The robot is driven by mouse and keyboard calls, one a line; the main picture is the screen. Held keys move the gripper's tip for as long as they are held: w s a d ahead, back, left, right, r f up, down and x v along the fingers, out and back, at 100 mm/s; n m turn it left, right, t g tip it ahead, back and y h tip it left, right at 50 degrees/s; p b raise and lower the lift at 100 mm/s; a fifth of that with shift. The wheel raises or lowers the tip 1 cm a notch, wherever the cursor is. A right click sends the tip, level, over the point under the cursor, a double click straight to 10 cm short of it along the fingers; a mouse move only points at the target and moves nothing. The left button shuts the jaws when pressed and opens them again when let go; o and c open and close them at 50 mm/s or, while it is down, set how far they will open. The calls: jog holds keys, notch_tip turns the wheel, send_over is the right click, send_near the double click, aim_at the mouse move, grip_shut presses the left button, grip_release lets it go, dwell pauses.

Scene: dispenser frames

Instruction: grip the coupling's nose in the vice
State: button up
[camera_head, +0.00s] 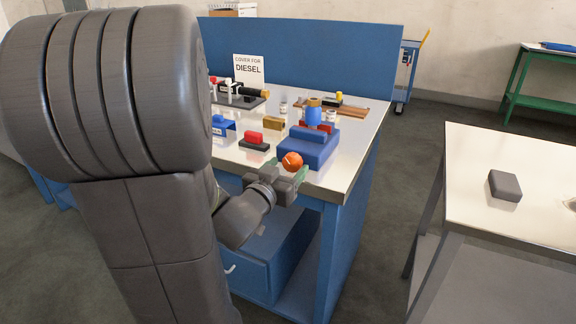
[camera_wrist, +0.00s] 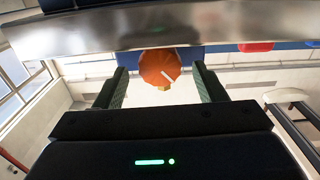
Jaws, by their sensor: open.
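The blue vice (camera_head: 306,152) stands near the front right corner of the bench, with red jaws (camera_head: 318,127) on top. A blue, upright cylinder with a brownish top, apparently the coupling (camera_head: 313,113), stands at the jaws; I cannot tell how tightly they hold it. A round orange knob (camera_head: 292,161) is at the vice's front; in the wrist view the knob (camera_wrist: 160,67) shows a white line across its face. My gripper (camera_head: 287,176) is open in front of the vice. Its fingers are on either side of the knob, with gaps visible; the coupling's nose is hidden.
A red and black block (camera_head: 254,141), a brass-coloured block (camera_head: 274,123) and a blue holder (camera_head: 221,126) stand left of the vice. A wooden rack (camera_head: 346,107) lies behind. A blue panel (camera_head: 310,50) closes the bench's back. A side table (camera_head: 540,180) stands apart at right.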

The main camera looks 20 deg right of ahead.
jog(key=shift+x, duration=1.25)
jog(key=c, duration=1)
jog(key=shift+o, duration=0.2)
jog(key=shift+f+m+b, duration=0.25)
jog(key=shift+m+b, duration=0.75)
jog(key=shift+b, duration=0.05)
jog(key=shift+r+m+b, duration=0.2)
jog(key=shift+m+b, duration=0.4)
jog(key=shift+m, duration=0.7)
jog(key=o, duration=1)
jog(key=shift+c, duration=0.2)
jog(key=p+v, duration=0.2)
jog(key=v, duration=1.1)
jog(key=shift+s+a+p, duration=0.3)
